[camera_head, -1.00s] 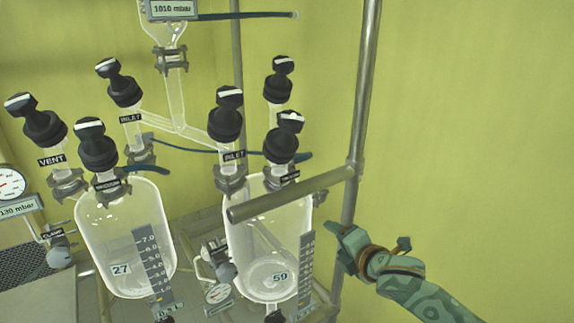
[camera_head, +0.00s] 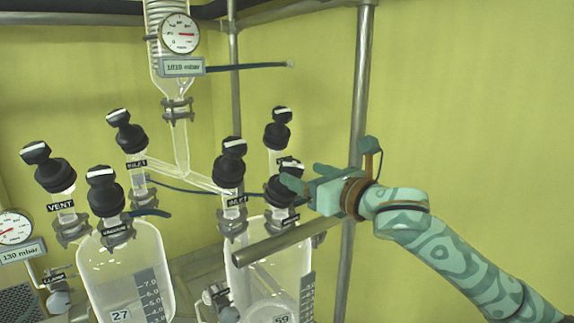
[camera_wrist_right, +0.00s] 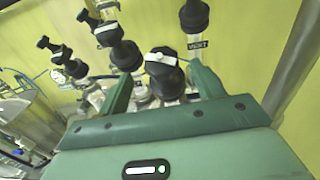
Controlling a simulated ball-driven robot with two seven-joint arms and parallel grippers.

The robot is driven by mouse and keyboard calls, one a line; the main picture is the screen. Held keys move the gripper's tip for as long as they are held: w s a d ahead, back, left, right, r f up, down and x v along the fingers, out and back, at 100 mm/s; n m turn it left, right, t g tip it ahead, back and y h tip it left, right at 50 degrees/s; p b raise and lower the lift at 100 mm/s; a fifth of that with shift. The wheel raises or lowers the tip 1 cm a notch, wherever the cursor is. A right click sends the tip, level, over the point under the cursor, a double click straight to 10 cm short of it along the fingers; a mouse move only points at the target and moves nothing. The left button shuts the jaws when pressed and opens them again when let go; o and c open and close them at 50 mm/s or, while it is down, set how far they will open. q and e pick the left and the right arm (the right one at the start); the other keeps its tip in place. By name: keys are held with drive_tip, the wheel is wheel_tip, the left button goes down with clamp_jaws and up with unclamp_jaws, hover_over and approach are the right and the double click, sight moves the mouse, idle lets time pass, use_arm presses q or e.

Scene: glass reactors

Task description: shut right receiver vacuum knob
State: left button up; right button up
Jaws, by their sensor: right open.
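The right receiver (camera_head: 262,260) is a clear glass vessel with a black vacuum knob (camera_head: 283,200) at its front right neck. My right gripper (camera_head: 306,176) is at this knob, coming from the right, and its fingers partly cover the knob's top. In the right wrist view the knob (camera_wrist_right: 163,72) lies between the two open green fingers of the gripper (camera_wrist_right: 160,82), with a white bar across its top. A gap shows on each side, and I cannot tell whether either finger touches it. My left gripper is not in view.
The inlet knob (camera_head: 230,160) stands left of the vacuum knob and the vent knob (camera_head: 278,130) behind it. A metal rail (camera_head: 290,240) crosses in front of the receiver, and a vertical post (camera_head: 357,90) stands behind my arm. The left receiver (camera_head: 125,270) carries several similar knobs.

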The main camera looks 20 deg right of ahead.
sight(287, 166)
drive_tip(key=x, duration=0.6)
drive_tip(key=shift+w, duration=0.4)
drive_tip(key=c, duration=1)
